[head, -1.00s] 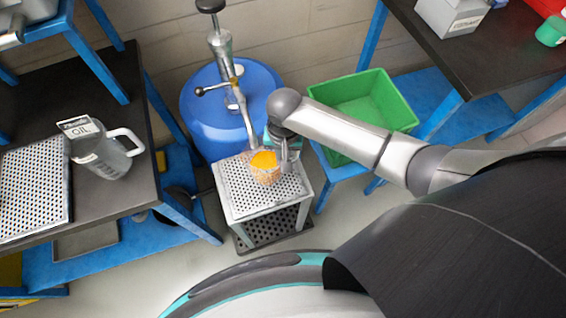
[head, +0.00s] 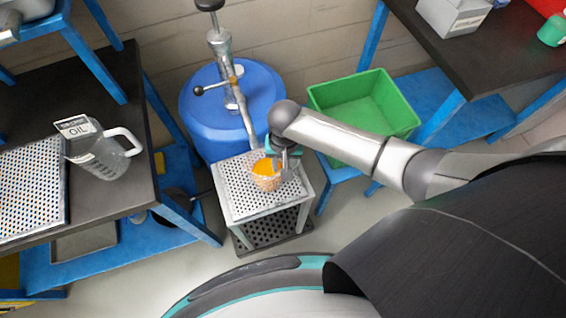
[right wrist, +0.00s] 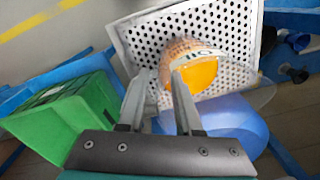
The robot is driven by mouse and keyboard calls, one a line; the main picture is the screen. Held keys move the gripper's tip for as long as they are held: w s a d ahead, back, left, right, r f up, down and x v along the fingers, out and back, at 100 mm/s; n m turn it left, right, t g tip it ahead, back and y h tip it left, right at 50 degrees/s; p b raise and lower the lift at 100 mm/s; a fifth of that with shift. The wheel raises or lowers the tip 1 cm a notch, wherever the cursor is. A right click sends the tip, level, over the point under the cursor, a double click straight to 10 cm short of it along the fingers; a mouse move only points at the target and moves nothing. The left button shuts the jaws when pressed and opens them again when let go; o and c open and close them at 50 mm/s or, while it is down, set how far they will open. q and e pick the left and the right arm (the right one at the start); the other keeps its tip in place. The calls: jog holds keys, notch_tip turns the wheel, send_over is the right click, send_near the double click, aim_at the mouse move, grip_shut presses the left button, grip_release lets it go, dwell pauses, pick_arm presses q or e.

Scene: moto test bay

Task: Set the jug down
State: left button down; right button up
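A clear jug with orange liquid (head: 267,181) appears to stand upright on the perforated top of a small metal stand (head: 234,203). In the right wrist view the jug (right wrist: 203,74), with a label band, is just beyond the fingertips. My right gripper (head: 285,158) is at the jug's right side. In the right wrist view its two fingers (right wrist: 162,72) are apart, and the stand's top shows between them. I see no handle clearly between the fingers. My left gripper is not in view.
A blue drum (head: 205,128) with a pump stands behind the stand. A green crate (head: 362,108) is at the right. An empty jug labelled OIL (head: 103,157) stands on the dark left table (head: 115,200), beside a perforated tray (head: 35,190).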

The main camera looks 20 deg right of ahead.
notch_tip(320, 180, up, 12)
jog(key=p, duration=0.4)
jog(key=shift+d+r, duration=0.1)
jog(key=shift+r, duration=0.05)
jog(key=shift+s, duration=0.1)
dwell(0.4)
